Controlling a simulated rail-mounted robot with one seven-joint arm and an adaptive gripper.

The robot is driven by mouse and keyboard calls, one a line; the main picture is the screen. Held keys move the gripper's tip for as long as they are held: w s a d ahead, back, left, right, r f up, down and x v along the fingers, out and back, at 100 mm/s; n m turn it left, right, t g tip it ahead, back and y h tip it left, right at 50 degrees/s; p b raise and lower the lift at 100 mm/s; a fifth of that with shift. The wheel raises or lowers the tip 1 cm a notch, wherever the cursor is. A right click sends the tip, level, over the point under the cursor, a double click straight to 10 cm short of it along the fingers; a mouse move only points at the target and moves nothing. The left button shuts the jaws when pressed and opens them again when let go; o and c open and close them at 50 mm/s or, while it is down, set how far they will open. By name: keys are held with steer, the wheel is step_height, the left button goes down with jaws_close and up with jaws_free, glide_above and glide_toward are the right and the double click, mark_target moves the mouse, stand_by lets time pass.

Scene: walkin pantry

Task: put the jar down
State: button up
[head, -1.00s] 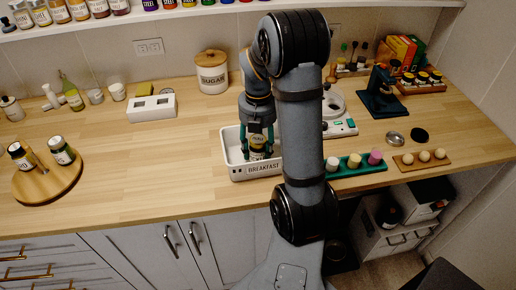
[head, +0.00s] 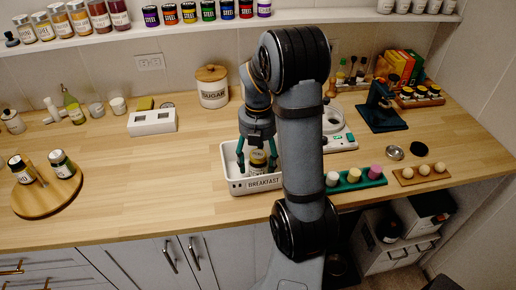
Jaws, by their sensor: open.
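The jar (head: 258,162), with a dark lid and a pale label, stands upright inside the white bin marked BREAKFAST (head: 236,186). My gripper (head: 257,160) points down into the bin with its green fingers open on either side of the jar. The fingertips are low, around the jar. Whether a finger touches it cannot be told. My arm hides the bin's right end.
A round wooden turntable (head: 62,192) with two jars stands at the left. A sugar canister (head: 212,88) and a white box (head: 152,122) stand behind the bin. A green tray (head: 376,182) with several cups lies to the right. The counter left of the bin is clear.

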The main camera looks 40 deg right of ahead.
step_height(320, 180, up, 11)
steer(key=shift+r+p, duration=0.2)
steer(key=shift+p, duration=0.75)
